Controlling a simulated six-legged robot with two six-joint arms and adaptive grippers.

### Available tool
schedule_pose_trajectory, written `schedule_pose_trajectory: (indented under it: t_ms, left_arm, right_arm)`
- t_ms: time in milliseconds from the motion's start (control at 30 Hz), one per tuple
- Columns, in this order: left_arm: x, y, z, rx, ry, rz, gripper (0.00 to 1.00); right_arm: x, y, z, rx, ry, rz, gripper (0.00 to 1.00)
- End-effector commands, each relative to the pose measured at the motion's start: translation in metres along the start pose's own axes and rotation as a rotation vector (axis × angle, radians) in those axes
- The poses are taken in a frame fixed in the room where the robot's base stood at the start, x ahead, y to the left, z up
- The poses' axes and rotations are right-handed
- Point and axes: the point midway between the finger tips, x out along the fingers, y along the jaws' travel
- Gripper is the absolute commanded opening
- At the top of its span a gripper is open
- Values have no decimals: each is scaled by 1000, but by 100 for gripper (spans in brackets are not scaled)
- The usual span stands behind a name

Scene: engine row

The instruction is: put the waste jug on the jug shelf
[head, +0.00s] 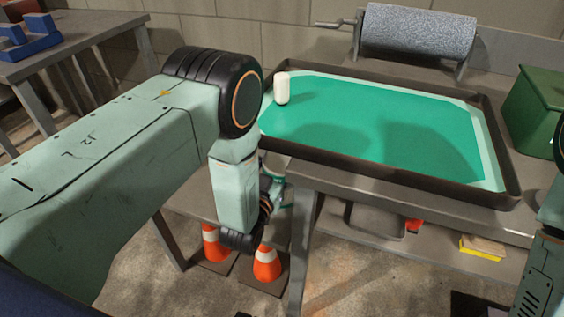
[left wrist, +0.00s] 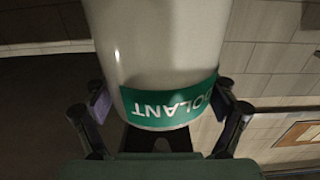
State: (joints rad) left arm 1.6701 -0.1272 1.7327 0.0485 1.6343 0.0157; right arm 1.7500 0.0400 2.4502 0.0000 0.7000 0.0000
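A pale, rounded jug (left wrist: 160,50) fills the middle of the left wrist view. It has a green label, and the visible letters "OLANT" stand upside down. The pads of my left gripper (left wrist: 162,102) lie against both sides of the jug around the label, with the dark palm just below it in the picture. In the head view my left forearm hangs down at the left front corner of the bench, and my left gripper (head: 272,192) is mostly hidden behind it. The jug is largely hidden there too. My right gripper is out of view; only parts of my right arm show.
A dark-rimmed tray with a green floor (head: 400,128) lies on the bench, holding a white cylinder (head: 282,88). A grey roller (head: 418,32) stands behind, a green box (head: 537,105) at right. Orange cones (head: 267,264) stand below. A lower shelf (head: 462,220) runs under the bench.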

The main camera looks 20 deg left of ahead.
Motion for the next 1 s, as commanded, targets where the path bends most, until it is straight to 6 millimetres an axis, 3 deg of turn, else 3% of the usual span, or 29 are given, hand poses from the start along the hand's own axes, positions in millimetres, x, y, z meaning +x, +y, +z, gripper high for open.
schedule_pose_trajectory:
  t_ms: [133, 600, 1000]
  left_arm:
    - [0, 0, 0, 0, 0, 0, 100]
    - [0, 0, -5, 0, -2, 0, 100]
    - [-79, 0, -5, 0, -5, 0, 100]
  right_arm:
    - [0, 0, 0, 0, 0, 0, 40]
    - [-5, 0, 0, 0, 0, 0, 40]
    - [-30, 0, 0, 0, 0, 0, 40]
